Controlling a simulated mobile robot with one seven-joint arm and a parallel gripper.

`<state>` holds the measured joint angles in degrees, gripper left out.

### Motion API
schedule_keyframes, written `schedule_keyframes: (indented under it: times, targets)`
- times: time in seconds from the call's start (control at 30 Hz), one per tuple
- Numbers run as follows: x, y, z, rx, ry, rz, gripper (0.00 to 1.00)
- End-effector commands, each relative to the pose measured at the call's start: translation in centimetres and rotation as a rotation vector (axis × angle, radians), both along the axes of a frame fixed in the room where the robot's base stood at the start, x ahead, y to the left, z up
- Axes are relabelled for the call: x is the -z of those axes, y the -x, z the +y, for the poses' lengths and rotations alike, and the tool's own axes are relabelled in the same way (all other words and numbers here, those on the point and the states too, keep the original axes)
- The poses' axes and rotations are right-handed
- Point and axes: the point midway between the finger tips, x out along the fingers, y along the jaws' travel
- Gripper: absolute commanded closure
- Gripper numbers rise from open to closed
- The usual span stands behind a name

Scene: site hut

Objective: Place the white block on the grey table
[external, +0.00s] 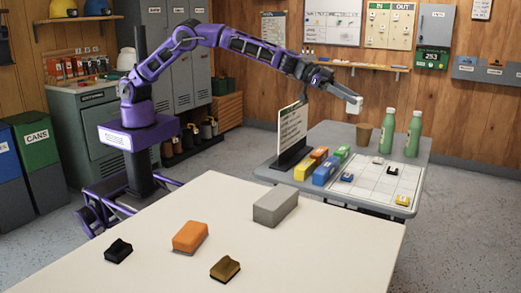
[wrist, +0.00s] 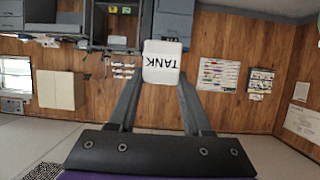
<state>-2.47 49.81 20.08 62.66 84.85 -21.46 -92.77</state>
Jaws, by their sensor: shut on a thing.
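The white block (wrist: 162,54), lettered "TANK", sits between the two dark fingertips of my gripper (wrist: 160,84) in the wrist view. In the external view my gripper (external: 344,94) is stretched out to the right, shut on the white block (external: 354,105). It holds the block in the air, apart from any surface, and it appears above the grey table (external: 332,133). The grey table stands at the right and has a white gridded sheet (external: 372,182) on its top.
Small pieces lie on the grid. The pale front table (external: 140,220) carries grey, orange, black and brown blocks.

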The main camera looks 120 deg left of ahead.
Motion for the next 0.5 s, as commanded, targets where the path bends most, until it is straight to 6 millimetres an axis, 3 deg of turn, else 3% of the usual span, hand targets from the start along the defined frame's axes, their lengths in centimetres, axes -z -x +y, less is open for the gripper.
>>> schedule_keyframes:
  times: [0.27, 0.5]
  targets:
    - [1.6, 2.8, 13.6, 0.019, -0.002, 0.002, 1.00]
    - [3.6, 8.2, 24.8, 0.018, 0.002, -0.001, 1.00]
